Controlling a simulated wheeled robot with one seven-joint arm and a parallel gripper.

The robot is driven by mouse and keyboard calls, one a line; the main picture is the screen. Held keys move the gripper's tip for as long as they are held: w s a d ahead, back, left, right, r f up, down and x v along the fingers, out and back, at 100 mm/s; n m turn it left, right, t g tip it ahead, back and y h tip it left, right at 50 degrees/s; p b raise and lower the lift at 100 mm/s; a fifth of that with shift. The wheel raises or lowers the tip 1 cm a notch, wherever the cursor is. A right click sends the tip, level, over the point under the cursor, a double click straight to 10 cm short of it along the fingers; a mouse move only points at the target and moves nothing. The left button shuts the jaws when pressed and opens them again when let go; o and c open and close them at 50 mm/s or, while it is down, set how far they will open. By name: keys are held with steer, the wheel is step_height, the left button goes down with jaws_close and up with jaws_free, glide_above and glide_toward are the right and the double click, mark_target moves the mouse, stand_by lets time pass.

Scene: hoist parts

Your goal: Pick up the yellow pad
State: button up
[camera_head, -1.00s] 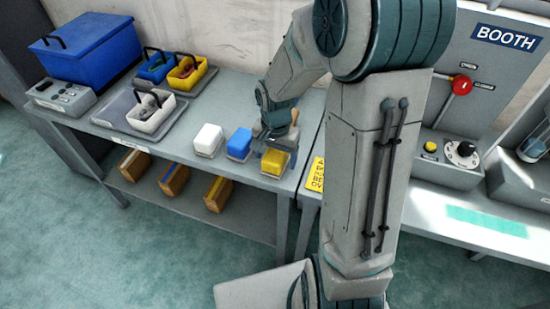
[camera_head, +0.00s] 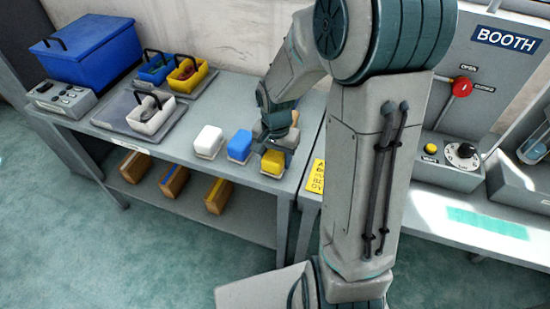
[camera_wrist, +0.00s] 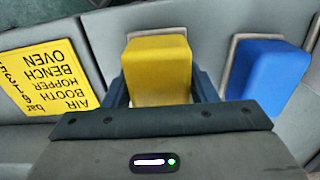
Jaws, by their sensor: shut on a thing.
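The yellow pad (camera_head: 273,162) is a yellow block on a pale base, at the right end of the row of pads on the bench. My gripper (camera_head: 275,150) is over it from above. In the wrist view the yellow pad (camera_wrist: 158,70) sits between the two dark fingers, which are shut on its sides. A pale base edge shows behind the pad. I cannot tell whether the pad is clear of the bench.
The blue pad (camera_head: 239,145) and white pad (camera_head: 208,141) stand to the left. A yellow sign (camera_wrist: 42,80) lies on the other side. Small bins sit on a grey tray (camera_head: 112,112). The booth panel (camera_head: 470,75) stands right.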

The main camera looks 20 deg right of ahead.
steer(key=r, duration=0.2)
steer(key=d+r, duration=0.1)
steer(key=r, duration=0.1)
steer(key=shift+s+d, duration=0.1)
steer(key=shift+d, duration=0.05)
steer(key=s+d+r, duration=0.2)
steer(key=d+r, duration=0.4)
steer(key=d, duration=0.4)
steer(key=shift+d, duration=0.1)
